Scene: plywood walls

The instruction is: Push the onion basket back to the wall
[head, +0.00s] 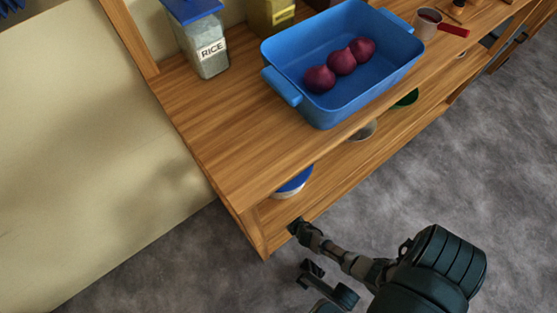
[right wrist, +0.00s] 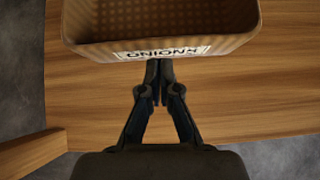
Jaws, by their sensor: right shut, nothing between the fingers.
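The onion basket (right wrist: 160,25), tan with a woven-looking inside, shows at the top of the right wrist view. Its white label reading ONION (right wrist: 165,52) faces my right gripper. The part of the basket I see inside looks empty; its far side is cut off. My right gripper (right wrist: 159,66) is shut and empty, its fingertips at the basket's near face just below the label. I cannot tell whether they touch. In the head view the basket is out of sight. A gripper there, which I take as my left (head: 304,250), has its fingers apart, empty, beside the shelf's lower front corner.
In the head view, a blue tub (head: 300,62) with three dark red onions (head: 341,62) stands on the wooden shelf (head: 215,125). A rice jar (head: 206,50) stands left of it. Grey floor (head: 480,160) is clear in front.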

